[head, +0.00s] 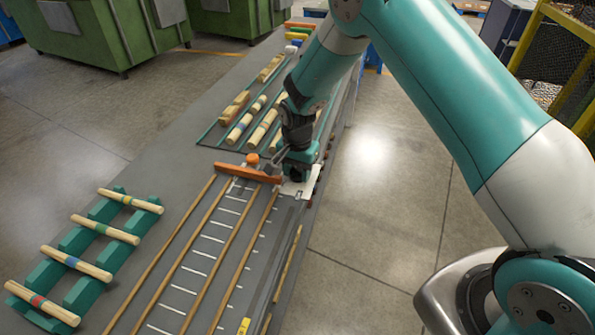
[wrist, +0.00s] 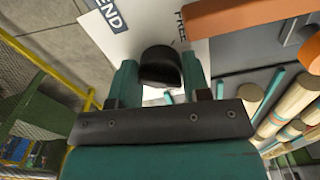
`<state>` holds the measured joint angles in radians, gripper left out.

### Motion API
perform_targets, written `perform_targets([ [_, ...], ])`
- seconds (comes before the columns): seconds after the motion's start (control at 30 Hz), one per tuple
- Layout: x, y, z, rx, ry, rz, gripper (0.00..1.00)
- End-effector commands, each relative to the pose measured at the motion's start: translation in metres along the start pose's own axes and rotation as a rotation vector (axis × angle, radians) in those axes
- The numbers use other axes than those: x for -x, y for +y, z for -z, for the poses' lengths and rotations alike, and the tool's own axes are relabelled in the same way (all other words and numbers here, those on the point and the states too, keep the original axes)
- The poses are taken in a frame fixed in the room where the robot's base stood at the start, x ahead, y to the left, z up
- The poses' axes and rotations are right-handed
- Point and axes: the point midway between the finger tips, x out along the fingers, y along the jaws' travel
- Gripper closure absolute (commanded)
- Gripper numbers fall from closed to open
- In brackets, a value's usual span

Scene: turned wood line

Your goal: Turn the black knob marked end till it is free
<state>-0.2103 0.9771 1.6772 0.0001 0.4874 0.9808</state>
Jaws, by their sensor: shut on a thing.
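The black knob (wrist: 160,68) stands on a white plate (wrist: 140,35) lettered END at the left and FREE at the right. A short dark mark shows on the plate near FREE. My gripper (wrist: 160,72) is shut on the knob, with one teal finger on each side of it. Where the knob points I cannot tell. In the head view my gripper (head: 296,172) is down at the white plate (head: 312,182), by the table's right edge, and it hides the knob.
An orange bar (head: 248,172) lies across the wooden rails (head: 186,240) just left of my gripper. Striped turned sticks lie on a teal rack (head: 78,240) at the left and on another rack (head: 232,136) behind. Green bins stand at the back.

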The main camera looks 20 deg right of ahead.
Motion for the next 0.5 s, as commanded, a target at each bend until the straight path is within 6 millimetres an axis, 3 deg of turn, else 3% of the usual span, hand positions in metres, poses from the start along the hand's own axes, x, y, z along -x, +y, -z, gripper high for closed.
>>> perform_targets([
  [0.5, -0.0006, 0.0010, 0.0004, 0.483, 0.000, 0.001, 0.80],
])
